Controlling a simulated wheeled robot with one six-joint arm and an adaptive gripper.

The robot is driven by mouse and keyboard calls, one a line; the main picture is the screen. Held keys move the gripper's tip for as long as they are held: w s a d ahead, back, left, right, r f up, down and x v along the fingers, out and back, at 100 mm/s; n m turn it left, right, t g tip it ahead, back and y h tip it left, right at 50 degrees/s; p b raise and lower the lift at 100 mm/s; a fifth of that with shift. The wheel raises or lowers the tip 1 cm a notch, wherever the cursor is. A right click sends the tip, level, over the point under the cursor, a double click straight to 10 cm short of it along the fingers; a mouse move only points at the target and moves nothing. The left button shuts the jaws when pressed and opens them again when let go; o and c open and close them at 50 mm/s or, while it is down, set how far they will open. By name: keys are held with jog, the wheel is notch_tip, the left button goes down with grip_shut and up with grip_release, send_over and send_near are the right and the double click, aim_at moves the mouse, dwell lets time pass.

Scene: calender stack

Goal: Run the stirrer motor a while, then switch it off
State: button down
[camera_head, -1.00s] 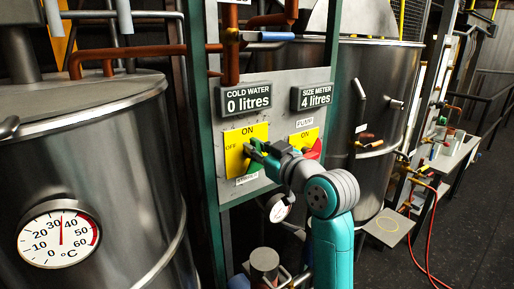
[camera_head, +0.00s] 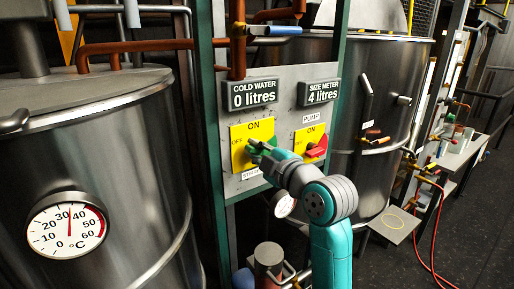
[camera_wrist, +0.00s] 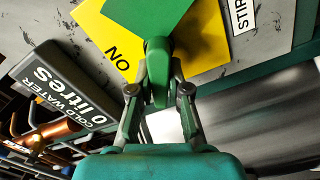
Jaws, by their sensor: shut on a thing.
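The stirrer switch is a yellow plate (camera_head: 238,160) marked ON and OFF on the grey panel, with a green knob (camera_wrist: 158,65) in its middle. The label under the plate is partly readable as the stirrer's. My gripper (camera_head: 256,146) is at this knob. In the wrist view my gripper (camera_wrist: 158,92) has one finger on each side of the green knob's handle and is shut on it. The fingers and wrist cover part of the knob in the head view, and I cannot tell which mark it points to.
A pump switch with a red knob (camera_head: 317,147) sits just right of my gripper. Above are a cold water display (camera_head: 250,94) reading 0 litres and a size meter (camera_head: 320,91) reading 4 litres. A steel tank (camera_head: 130,150) with a thermometer (camera_head: 66,230) stands at left.

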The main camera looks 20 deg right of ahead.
jog(key=n, duration=0.2)
jog(key=f+n, duration=0.1)
jog(key=n, duration=0.1)
jog(key=shift+a+f+n, duration=0.1)
jog(key=shift+n, duration=0.3)
dwell(0.4)
jog(key=c, duration=1.1)
grip_release()
jog(key=v, duration=1.2)
